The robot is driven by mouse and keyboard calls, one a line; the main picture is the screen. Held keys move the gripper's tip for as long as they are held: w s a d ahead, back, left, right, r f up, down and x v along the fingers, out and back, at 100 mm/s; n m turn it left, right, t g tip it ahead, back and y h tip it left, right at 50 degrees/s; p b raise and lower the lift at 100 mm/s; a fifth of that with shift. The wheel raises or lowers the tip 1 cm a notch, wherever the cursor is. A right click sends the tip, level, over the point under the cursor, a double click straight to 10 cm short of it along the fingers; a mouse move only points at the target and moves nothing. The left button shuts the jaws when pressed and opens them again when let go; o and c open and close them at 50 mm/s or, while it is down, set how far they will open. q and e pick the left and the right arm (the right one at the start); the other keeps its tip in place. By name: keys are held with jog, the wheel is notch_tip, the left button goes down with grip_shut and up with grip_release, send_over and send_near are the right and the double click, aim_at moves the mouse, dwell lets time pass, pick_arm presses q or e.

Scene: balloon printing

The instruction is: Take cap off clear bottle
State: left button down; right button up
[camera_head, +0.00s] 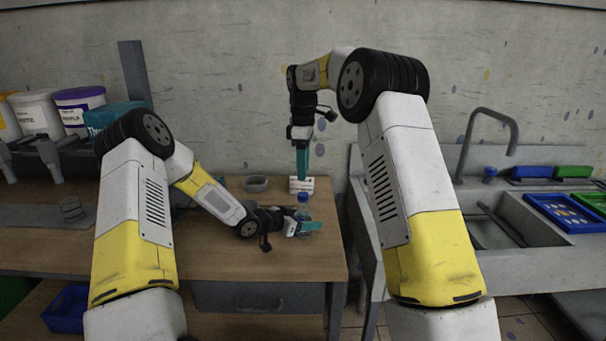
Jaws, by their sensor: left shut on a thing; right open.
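The clear bottle (303,212) stands upright near the right end of the wooden table, with a blue cap (303,197) on its top. My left gripper (308,228) reaches in from the left, low over the table, with its teal fingers shut on the bottle. My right gripper (302,177) points straight down above and behind the cap, apart from it. It is open, though the gap between its fingers is hard to see from here. The lower part of the bottle is partly hidden by the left fingers.
A small white block (308,185) and a grey ring-shaped item (256,184) sit at the table's back. White tubs (37,114) stand at the left. A sink (500,230) with a tap is to the right, past the edge of the table (230,258). The table front is clear.

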aim_at(303, 194)
jog(key=m, duration=0.4)
jog(key=shift+m, duration=0.3)
jog(key=m, duration=1)
jog(key=shift+m, duration=0.4)
jog(key=m, duration=0.6)
jog(key=shift+a+m, duration=0.1)
jog(key=shift+m, duration=0.2)
jog(key=m, duration=2.1)
jog(key=shift+f, duration=4)
